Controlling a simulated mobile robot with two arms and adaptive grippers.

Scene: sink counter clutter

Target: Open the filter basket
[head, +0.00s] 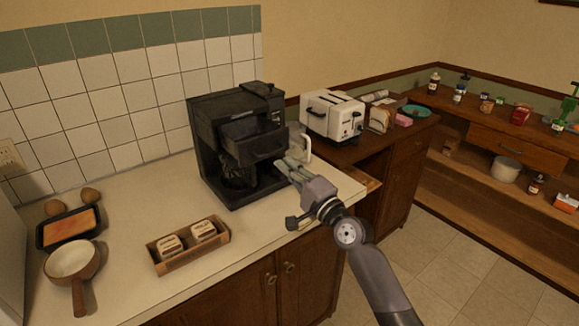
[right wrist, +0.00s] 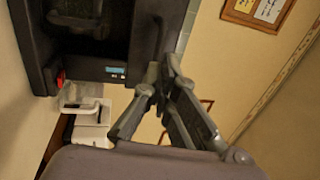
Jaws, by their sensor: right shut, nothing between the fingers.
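The black coffee maker (head: 215,150) stands on the counter in the middle of the head view. Its filter basket (head: 245,137), a dark box front with a handle, is in the upper half and seems to jut out from the body. A dark carafe (head: 238,174) sits below it. My right gripper (head: 282,168) is shut and empty, just right of and below the basket handle, apparently apart from it. In the right wrist view, the gripper fingers (right wrist: 165,72) are close together beside the coffee maker (right wrist: 120,40) with its lit display. My left gripper is out of view.
A white toaster (head: 332,116) stands on the wooden cabinet behind and right of the coffee maker. A wooden tray (head: 190,257) of packets, a pan (head: 72,260) and a black dish (head: 40,237) lie on the left counter. The counter front is otherwise clear.

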